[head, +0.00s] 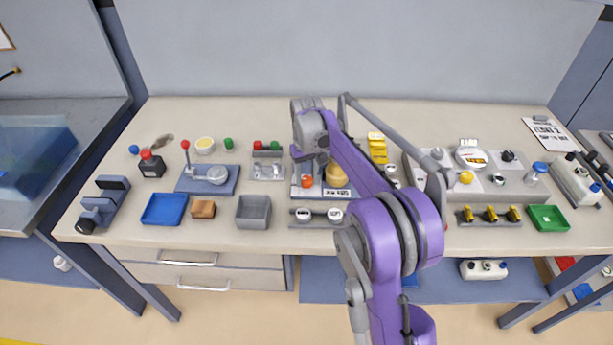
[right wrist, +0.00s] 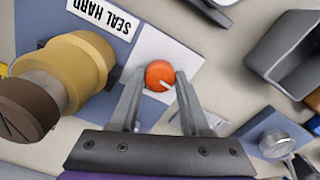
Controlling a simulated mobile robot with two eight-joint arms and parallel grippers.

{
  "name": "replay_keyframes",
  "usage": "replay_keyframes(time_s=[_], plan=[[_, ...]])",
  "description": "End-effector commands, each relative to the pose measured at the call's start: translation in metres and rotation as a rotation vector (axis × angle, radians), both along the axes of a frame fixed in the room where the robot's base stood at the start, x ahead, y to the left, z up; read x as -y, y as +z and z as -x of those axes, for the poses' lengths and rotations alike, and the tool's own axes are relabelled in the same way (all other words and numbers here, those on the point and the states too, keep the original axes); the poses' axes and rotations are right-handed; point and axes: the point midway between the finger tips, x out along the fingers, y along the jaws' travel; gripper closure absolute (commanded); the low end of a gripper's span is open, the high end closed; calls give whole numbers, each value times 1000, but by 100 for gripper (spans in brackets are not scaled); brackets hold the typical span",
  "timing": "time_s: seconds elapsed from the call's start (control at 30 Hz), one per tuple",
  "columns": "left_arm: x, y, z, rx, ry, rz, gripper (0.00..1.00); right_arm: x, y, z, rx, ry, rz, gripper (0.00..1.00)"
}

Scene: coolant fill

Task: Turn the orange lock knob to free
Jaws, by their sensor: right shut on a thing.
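The orange lock knob (right wrist: 160,74) shows in the right wrist view on a white square plate, with a white pointer mark towards the lower right of that picture. It also shows in the head view (head: 308,181) on the blue base near the table's middle. My right gripper (right wrist: 159,80) has a finger on each side of the knob and is shut on it. In the head view the gripper is largely hidden by my own purple arm. A tan, brown-ended cylinder (right wrist: 74,72) stands beside the knob on the same base. My left gripper is not in view.
A label reading "SEAL HARD" (right wrist: 98,14) lies on the base. A grey bin (head: 253,211), a brown block (head: 203,209) and a blue tray (head: 163,208) stand to the left. Two round gauges (head: 334,214) sit in front. A green tray (head: 547,218) is far right.

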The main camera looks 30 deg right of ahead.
Motion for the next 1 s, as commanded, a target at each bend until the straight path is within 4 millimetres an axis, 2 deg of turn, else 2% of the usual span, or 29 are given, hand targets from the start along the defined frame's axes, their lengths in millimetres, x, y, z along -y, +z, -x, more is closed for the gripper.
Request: replay_keyframes(time_s=[0.37,0.9,0.93,1.0], plan=[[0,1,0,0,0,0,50,0,0,0,1,154,0,100],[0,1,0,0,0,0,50,0,0,0,1,177,1,100],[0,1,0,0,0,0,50,0,0,0,1,177,1,50],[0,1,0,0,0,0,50,0,0,0,1,177,1,37]])
